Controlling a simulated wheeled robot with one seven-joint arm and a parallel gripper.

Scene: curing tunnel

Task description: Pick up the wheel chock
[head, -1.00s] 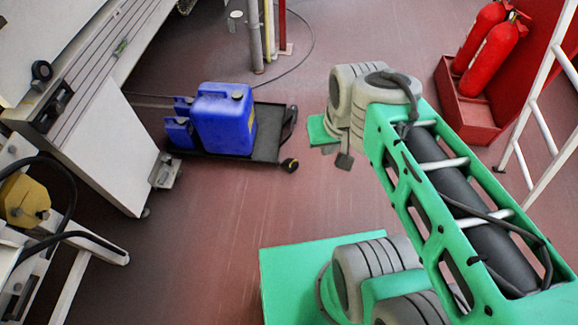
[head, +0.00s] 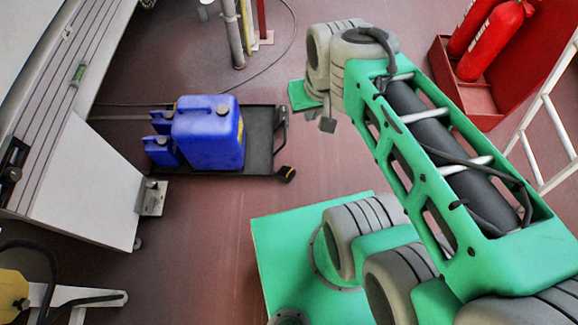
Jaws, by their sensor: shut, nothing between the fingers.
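I cannot make out a wheel chock for certain in the head view. A yellow object (head: 12,292) is cut off at the lower left edge, and I cannot tell what it is. My gripper (head: 327,122) is at the far end of my green and grey arm, small and partly hidden by the wrist. It looks shut and empty, above the red-brown floor, to the right of a black trolley.
The black trolley (head: 262,150) carries blue canisters (head: 212,135). A grey-white machine (head: 85,185) stands at left. Red fire extinguishers (head: 492,45) stand in a red holder at upper right, near a white ladder (head: 553,130). Poles and a cable are at the top. Floor between trolley and arm is clear.

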